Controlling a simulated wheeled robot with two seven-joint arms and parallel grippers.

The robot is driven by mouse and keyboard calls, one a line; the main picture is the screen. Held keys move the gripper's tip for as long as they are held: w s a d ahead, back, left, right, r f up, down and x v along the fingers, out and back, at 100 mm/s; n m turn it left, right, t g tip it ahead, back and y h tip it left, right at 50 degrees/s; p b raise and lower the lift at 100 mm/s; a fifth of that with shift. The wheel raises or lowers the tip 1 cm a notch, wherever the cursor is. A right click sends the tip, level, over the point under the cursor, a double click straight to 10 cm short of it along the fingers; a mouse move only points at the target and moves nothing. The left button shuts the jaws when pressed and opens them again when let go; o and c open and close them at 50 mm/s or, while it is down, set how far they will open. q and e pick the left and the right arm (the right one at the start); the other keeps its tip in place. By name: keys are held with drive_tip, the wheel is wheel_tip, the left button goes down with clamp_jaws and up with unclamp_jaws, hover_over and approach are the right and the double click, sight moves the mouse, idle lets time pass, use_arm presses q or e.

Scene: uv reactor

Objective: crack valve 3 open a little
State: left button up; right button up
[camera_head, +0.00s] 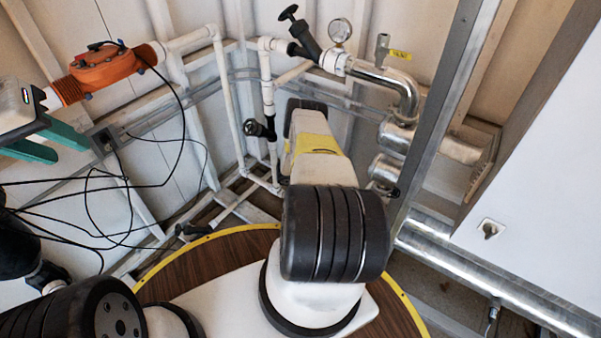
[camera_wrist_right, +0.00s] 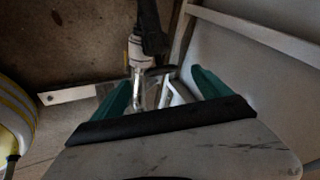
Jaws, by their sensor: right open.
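No number 3 can be read on any valve. In the head view, a black-handled valve (camera_head: 301,34) sits on the white pipe at the top, and a small black valve (camera_head: 260,128) sits on the upright pipe lower down. My left gripper (camera_head: 72,152) is at the left edge, its teal fingers apart and empty. In the right wrist view, my right gripper (camera_wrist_right: 160,77) is open. A white pipe fitting with a dark upper part (camera_wrist_right: 138,52) shows between and beyond its fingers; I cannot tell which valve it belongs to or whether it is touched. My right arm hides this gripper in the head view.
An orange pipe unit (camera_head: 104,67) with loose black cables is at upper left. A gauge (camera_head: 340,31), a yellow-tagged valve (camera_head: 396,53) and a bent metal pipe (camera_head: 402,85) are at upper right. A metal post (camera_head: 447,100) and white panel (camera_head: 540,170) bound the right side.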

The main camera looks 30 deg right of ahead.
drive_tip(key=shift+x, duration=3.45)
drive_tip(key=shift+c, duration=0.2)
drive_tip(key=c, duration=1.3)
drive_tip(key=shift+a, duration=0.1)
drive_tip(key=t, duration=0.1)
drive_tip(key=n+h, duration=0.1)
drive_tip(key=n+t, duration=0.1)
drive_tip(key=shift+s+a+f+t+h, duration=0.2)
drive_tip(key=shift+s+f+t+h, duration=0.1)
drive_tip(key=shift+s+h, duration=0.1)
drive_tip(key=shift+s+f+n+t+h, duration=0.15)
drive_tip(key=shift+n+t+h, duration=0.2)
drive_tip(key=shift+n+t, duration=0.5)
drive_tip(key=shift+s+f+n+t+h, duration=0.15)
drive_tip(key=shift+n+t+h, duration=0.2)
drive_tip(key=shift+n+t, duration=0.5)
drive_tip(key=shift+t, duration=0.3)
